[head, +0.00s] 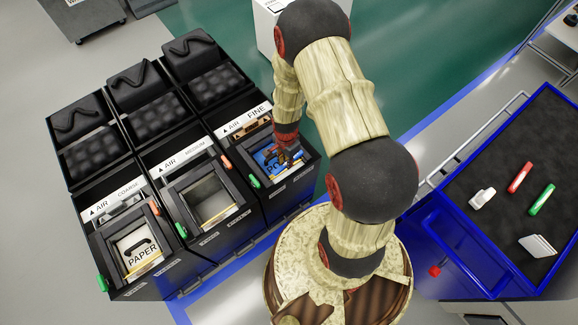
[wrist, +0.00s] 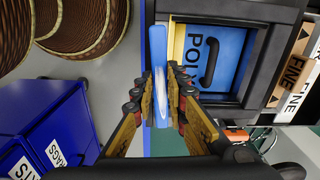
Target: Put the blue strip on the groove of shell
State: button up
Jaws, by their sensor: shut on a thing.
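The blue strip (wrist: 158,48) is upright in the wrist view, between the fingers of my gripper (wrist: 162,92), which is shut on it. A pale streak shows on the strip's lower part. Just right of it is the black shell (wrist: 239,97) of the FINE cabinet, with a yellow edge piece and a blue panel (wrist: 228,48) with a black handle inside. I cannot tell whether the strip touches the shell, and the groove is not clearly visible. In the head view my gripper (head: 288,153) is over the front of the FINE cabinet (head: 292,184), partly covering its blue panel.
The MEDIUM cabinet (head: 237,226) and COARSE cabinet (head: 150,285) stand to the left, with orange and green strips at their front openings. A blue cart (head: 478,245) at the right carries a red bar (head: 520,177), a green bar (head: 542,199) and white pieces.

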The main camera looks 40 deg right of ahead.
aim_at(287, 174)
jog(key=shift+f+m, duration=0.1)
jog(key=shift+m, duration=0.4)
jog(key=shift+f+b, duration=2.7)
jog(key=shift+f, duration=0.6)
jog(key=shift+f+b, duration=0.35)
jog(key=shift+f, duration=0.15)
jog(key=shift+s+f+b, duration=0.3)
jog(key=shift+f+b, duration=0.1)
jog(key=shift+f, duration=0.25)
jog(key=o, duration=0.6)
jog(key=shift+o, duration=1.4)
jog(key=shift+w+f, duration=0.15)
jog(key=shift+f, duration=0.05)
jog(key=shift+o, duration=0.3)
jog(key=shift+r, duration=0.15)
jog(key=shift+r, duration=0.2)
notch_tip(287, 174, up, 12)
jog(key=shift+w, duration=0.15)
